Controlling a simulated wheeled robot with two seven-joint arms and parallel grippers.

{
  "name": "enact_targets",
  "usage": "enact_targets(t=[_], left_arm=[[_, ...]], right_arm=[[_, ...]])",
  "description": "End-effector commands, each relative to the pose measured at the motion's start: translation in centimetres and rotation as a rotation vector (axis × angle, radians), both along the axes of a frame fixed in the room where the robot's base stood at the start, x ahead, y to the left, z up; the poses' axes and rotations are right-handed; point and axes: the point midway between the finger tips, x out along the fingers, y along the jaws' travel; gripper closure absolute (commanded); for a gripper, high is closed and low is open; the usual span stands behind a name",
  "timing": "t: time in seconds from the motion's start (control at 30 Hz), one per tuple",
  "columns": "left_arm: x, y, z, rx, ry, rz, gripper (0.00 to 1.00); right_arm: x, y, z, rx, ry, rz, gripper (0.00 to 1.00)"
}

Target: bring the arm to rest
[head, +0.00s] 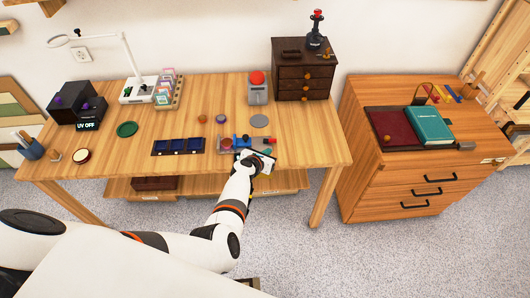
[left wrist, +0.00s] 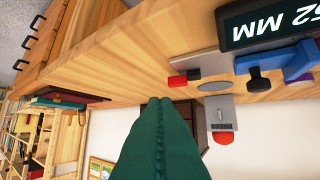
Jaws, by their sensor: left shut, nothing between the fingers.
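My left arm reaches up from the bottom of the head view. Its gripper (head: 257,160) is over the front edge of the wooden table (head: 310,145), close to a small fixture with blue and red parts (head: 241,141). In the left wrist view the dark green fingers (left wrist: 158,104) are pressed together, with nothing between them. The gripper partly hides the fixture in the head view. I cannot tell whether it touches the fixture. My right gripper is not in view.
A grey device with a red button (head: 257,86), a grey disc (head: 259,121) and a dark blue tray (head: 178,146) are on the table. A dark drawer box (head: 304,75) stands behind. A wooden cabinet (head: 428,170) stands right, past a floor gap.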

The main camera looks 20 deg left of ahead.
Motion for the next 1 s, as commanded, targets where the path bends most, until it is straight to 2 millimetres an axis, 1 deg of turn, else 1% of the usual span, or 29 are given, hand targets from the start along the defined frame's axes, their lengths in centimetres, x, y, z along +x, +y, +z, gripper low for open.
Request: enact_targets(t=[0.03, 0.17, 0.27, 0.33, 0.37, 0.47, 0.57, 0.6, 0.67, 0.7, 0.77, 0.8, 0.87, 0.9, 0.97, 1.0], left_arm=[[0.0, 0.0, 0.0, 0.000, 0.000, 0.000, 1.00], [0.0, 0.0, 0.0, 0.000, 0.000, 0.000, 1.00], [0.0, 0.0, 0.0, 0.000, 0.000, 0.000, 1.00], [-0.2, 0.0, -0.4, 0.013, 0.005, -0.010, 1.00], [-0.5, -0.1, -0.8, 0.031, 0.011, -0.021, 1.00], [-2.6, -0.3, -3.8, 0.157, 0.054, -0.110, 1.00], [-6.6, -0.6, -8.8, 0.387, 0.124, -0.291, 1.00], [-8.6, -0.8, -11.1, 0.495, 0.156, -0.386, 1.00], [-11.9, -0.9, -14.5, 0.660, 0.198, -0.545, 1.00], [-14.2, -1.0, -16.6, 0.764, 0.222, -0.656, 1.00], [-17.7, -1.1, -19.5, 0.912, 0.252, -0.828, 1.00], [-20.2, -1.1, -21.4, 1.005, 0.266, -0.949, 1.00], [-24.0, -1.1, -24.1, 1.137, 0.279, -1.133, 1.00], [-26.7, -1.1, -25.7, 1.219, 0.281, -1.263, 1.00], [-30.7, -0.9, -28.0, 1.332, 0.273, -1.460, 1.00], [-33.4, -0.9, -29.4, 1.402, 0.257, -1.597, 1.00]], right_arm=[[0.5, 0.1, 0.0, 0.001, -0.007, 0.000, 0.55], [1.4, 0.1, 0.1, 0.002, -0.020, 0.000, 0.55], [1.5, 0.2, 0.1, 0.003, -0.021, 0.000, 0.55], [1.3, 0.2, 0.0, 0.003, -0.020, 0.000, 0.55], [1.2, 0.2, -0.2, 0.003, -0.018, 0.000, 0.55], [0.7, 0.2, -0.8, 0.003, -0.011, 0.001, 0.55], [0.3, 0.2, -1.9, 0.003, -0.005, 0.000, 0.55], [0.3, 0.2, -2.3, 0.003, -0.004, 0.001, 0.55], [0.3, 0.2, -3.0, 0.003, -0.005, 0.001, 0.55], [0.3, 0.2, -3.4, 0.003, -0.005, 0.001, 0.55], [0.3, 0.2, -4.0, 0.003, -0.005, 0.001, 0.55], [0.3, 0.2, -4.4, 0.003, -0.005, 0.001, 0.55], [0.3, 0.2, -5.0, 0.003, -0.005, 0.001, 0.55], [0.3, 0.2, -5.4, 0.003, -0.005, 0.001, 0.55], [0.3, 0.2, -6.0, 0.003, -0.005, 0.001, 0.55], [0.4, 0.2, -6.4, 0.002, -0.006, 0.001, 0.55]])
